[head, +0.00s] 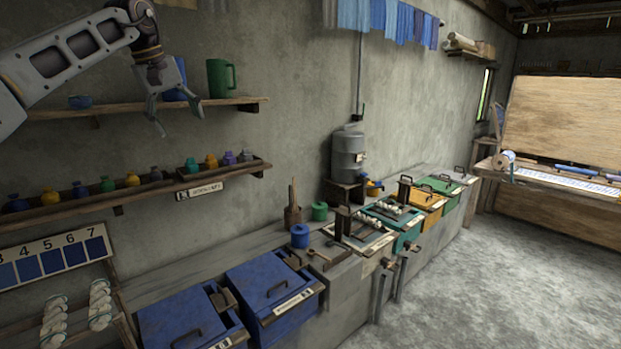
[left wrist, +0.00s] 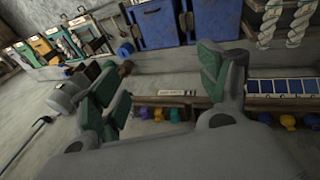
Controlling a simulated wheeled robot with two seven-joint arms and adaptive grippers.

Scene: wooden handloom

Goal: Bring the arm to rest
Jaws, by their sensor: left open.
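My left arm (head: 62,57) reaches in from the upper left of the head view, raised in front of the grey wall. My left gripper (head: 179,122) points downward near the upper shelf (head: 150,107), with its fingers apart and nothing between them. In the left wrist view the open fingers of the gripper (left wrist: 160,82) show large in front of the shelves and vats, and no held object shows. I cannot tell how far the fingers are from the shelf. My right gripper is not in view.
Several small colored jars line the lower shelf (head: 75,217). Blue vats (head: 275,290) sit on the bench below. A grey canister (head: 348,153) stands further right. The floor (head: 480,290) at right is clear.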

